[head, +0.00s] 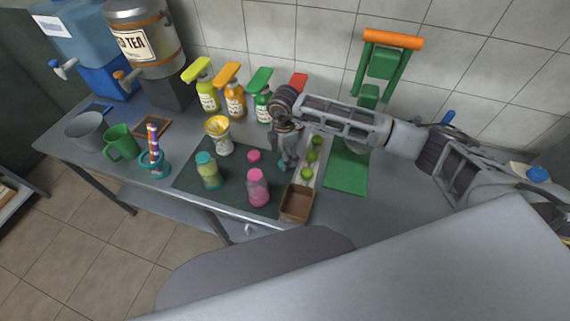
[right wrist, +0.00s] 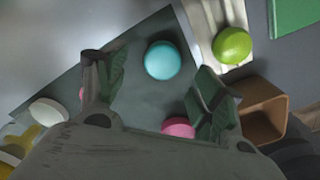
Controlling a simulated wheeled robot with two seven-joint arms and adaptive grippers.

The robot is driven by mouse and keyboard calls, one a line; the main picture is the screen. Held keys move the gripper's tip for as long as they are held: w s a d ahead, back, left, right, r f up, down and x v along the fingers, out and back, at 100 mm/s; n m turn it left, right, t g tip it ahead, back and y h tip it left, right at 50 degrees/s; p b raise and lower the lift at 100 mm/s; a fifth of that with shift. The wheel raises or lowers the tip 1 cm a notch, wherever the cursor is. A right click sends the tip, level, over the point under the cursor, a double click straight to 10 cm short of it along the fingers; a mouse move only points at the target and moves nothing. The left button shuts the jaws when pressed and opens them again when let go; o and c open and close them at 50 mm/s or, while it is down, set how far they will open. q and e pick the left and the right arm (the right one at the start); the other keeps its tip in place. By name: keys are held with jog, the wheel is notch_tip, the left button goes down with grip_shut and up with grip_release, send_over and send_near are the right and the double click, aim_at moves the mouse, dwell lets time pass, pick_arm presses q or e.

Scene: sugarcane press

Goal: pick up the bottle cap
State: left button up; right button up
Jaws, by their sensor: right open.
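A teal bottle cap (right wrist: 165,60) lies on the dark mat (right wrist: 55,75), between the fingers of my right gripper in the right wrist view. In the head view a bit of the teal cap (head: 283,164) shows beside the fingers. My right gripper (right wrist: 152,70) is open, pointing down over the cap; it also shows in the head view (head: 288,158). I see no finger touching the cap. A pink cap (head: 254,156) lies left of the gripper. A pink bottle (head: 258,188) and a yellow-green bottle with a teal top (head: 208,170) stand on the mat. My left gripper is not in view.
A brown box (head: 297,203) sits in front, a green board (head: 347,172) to the right. A yellow-topped cup (head: 220,135) and several pump bottles (head: 235,98) stand behind.

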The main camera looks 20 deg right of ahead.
jog(key=shift+s+d+f+p, duration=0.15)
jog(key=shift+f+p, duration=0.15)
jog(key=shift+f, duration=1.8)
jog(key=c, duration=0.9)
